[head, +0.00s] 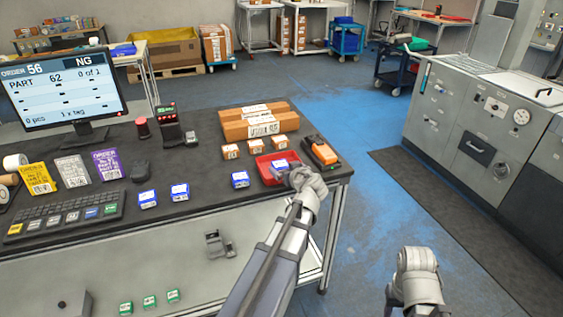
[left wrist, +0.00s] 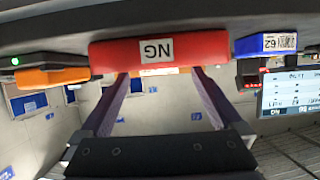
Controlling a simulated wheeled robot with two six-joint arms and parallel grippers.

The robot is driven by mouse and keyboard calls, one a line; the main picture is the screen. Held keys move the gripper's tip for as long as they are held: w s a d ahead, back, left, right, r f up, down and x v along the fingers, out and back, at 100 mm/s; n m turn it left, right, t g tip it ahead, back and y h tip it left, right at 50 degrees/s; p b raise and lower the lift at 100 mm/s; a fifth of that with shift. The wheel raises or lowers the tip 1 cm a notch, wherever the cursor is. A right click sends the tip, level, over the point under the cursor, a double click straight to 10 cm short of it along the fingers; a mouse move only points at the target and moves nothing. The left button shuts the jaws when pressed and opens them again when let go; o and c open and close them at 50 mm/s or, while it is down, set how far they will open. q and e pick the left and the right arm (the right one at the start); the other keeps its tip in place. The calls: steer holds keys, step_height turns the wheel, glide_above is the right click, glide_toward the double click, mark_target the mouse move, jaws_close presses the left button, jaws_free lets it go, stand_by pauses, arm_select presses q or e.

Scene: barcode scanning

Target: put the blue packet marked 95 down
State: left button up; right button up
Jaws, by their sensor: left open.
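A red tray (head: 264,167) stands near the right end of the dark table. A small blue and white packet (head: 279,168) lies in it; its number is too small to read. My left gripper (head: 286,174) is at the tray's front right, close to that packet. In the left wrist view my left gripper (left wrist: 162,76) has its fingers apart in front of the red tray (left wrist: 190,50), which bears an NG label; nothing shows gripped. A blue packet marked 62 (left wrist: 268,43) stands beside the tray; it appears left of the tray in the head view (head: 240,179). My right jaws are not visible.
An orange device (head: 320,152) stands right of the tray. Small brown boxes (head: 254,143) and a large carton (head: 259,121) are behind. Two more blue packets (head: 148,199) (head: 180,192) lie left, near the keyboard (head: 65,216). The monitor (head: 65,90) reads NG. Table space between packets is clear.

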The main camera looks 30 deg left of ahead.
arm_select(q)
steer(key=p+v, duration=0.1)
steer(key=v, duration=0.5)
steer(key=shift+p, duration=0.4)
steer(key=shift+s+d, duration=0.1)
steer(key=shift+d, duration=0.05)
steer(key=s+d+f+m+g+h, duration=0.3)
steer(key=s+d, duration=0.3)
steer(key=d, duration=0.3)
steer(key=s+d+f+m+g+h, duration=0.3)
steer(key=s+d+f+m, duration=0.3)
steer(key=d, duration=0.4)
steer(key=s+d+f+m+g+h, duration=0.3)
steer(key=s+d+f+m, duration=0.1)
steer(key=s+d, duration=0.4)
steer(key=shift+d+f+m, duration=0.15)
steer(key=shift+d+m, duration=0.15)
steer(key=shift+d, duration=0.5)
